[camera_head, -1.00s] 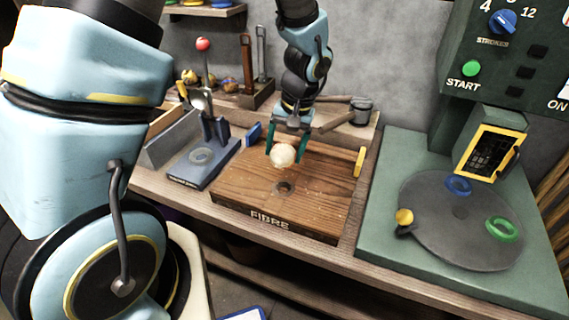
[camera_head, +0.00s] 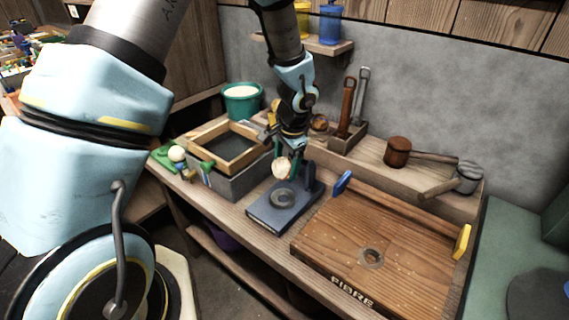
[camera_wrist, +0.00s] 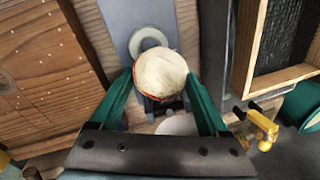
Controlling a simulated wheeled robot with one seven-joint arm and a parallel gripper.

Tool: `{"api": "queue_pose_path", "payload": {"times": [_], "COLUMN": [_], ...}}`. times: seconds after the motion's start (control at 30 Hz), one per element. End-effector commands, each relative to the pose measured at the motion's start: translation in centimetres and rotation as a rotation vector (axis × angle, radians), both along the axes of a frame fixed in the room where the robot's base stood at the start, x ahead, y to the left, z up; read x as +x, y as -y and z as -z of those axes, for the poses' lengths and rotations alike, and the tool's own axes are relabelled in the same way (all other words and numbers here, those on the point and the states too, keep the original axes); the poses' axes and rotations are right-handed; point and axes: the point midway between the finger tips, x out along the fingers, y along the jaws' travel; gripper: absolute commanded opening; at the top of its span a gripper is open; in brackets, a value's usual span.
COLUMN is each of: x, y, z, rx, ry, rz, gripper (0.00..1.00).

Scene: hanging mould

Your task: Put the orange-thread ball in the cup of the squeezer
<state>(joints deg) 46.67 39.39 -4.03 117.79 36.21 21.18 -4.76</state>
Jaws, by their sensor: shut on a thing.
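The cream ball (camera_head: 281,168) is held between the teal fingers of my gripper (camera_head: 288,160). In the wrist view the ball (camera_wrist: 161,72) shows an orange-red thread on its lower left side. The squeezer (camera_head: 262,213) is a blue-grey device on the bench with a round grey cup (camera_head: 284,198). The ball is above and slightly behind the cup in the head view, apart from it. In the wrist view the ring of the cup (camera_wrist: 147,38) shows just beyond the ball, which hides part of the squeezer.
The wooden FIBRE board (camera_head: 370,235) lies right of the squeezer, with a blue tab (camera_head: 342,182) at its corner. A wood-framed mould on a grey vat (camera_head: 232,178) stands left. A green bucket (camera_head: 242,101) and mallets (camera_head: 398,151) are behind.

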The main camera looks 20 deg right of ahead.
Motion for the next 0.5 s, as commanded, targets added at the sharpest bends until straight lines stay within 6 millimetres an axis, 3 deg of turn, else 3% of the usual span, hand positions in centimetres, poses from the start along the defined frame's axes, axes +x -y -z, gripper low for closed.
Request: {"api": "queue_pose_path", "payload": {"times": [0.27, 0.5], "x": [0.0, 0.0], "y": [0.0, 0.0], "z": [1.6, 4.3], "rx": [0.001, 0.000], "ry": [0.000, 0.000], "rz": [0.004, 0.002], "gripper": [0.16, 0.16]}}
